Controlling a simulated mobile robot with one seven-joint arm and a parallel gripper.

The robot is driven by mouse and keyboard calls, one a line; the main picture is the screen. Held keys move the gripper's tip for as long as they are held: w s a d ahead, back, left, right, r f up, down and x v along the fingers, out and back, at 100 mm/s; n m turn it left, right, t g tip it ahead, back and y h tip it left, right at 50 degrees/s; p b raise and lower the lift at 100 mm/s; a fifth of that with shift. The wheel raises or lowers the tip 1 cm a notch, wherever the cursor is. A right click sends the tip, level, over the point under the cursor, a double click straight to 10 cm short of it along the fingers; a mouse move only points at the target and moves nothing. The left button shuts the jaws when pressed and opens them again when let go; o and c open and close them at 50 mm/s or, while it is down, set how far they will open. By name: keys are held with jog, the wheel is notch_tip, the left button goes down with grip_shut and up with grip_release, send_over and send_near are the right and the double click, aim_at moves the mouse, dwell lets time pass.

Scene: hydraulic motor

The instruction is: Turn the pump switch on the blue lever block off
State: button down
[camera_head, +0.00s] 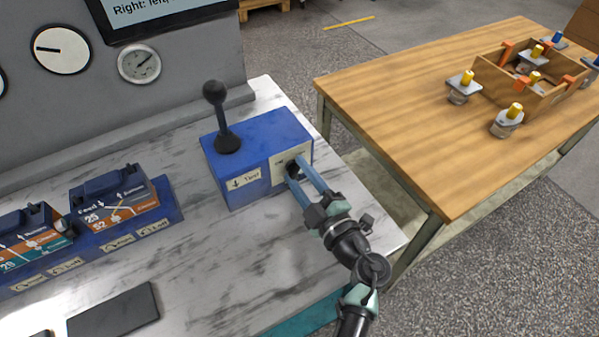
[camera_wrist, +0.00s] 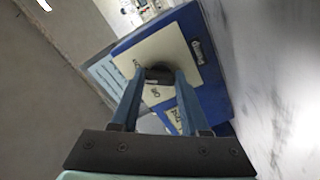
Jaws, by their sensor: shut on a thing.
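The blue lever block (camera_head: 245,137) stands on the marbled bench, with a black ball-topped lever (camera_head: 225,118) upright on its top. It also shows in the wrist view (camera_wrist: 214,88). The pump switch is a small black knob (camera_wrist: 158,75) on a pale label plate (camera_wrist: 182,45) on the block's front face. My gripper (camera_head: 292,172) reaches the right part of that face. In the wrist view its two blue fingers (camera_wrist: 158,82) are shut on the knob, one on each side. The fingers partly hide the knob and the plate's lettering, so I cannot tell its setting.
Blue valve units (camera_head: 115,205) with labels stand left on the bench. A dark flat panel (camera_head: 113,311) lies at the front. A wooden table (camera_head: 400,95) with a wooden crate (camera_head: 490,72) and several motor parts stands right, across a gap. Gauges (camera_head: 139,63) are on the wall behind.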

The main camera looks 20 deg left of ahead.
jog(key=n, duration=0.8)
jog(key=shift+f, duration=0.1)
jog(key=n+b, duration=0.2)
jog(key=n, duration=0.2)
jog(key=shift+n+b, duration=0.6)
jog(key=shift+n, duration=1.2)
jog(key=shift+c, duration=2)
grip_release()
jog(key=shift+d, duration=0.1)
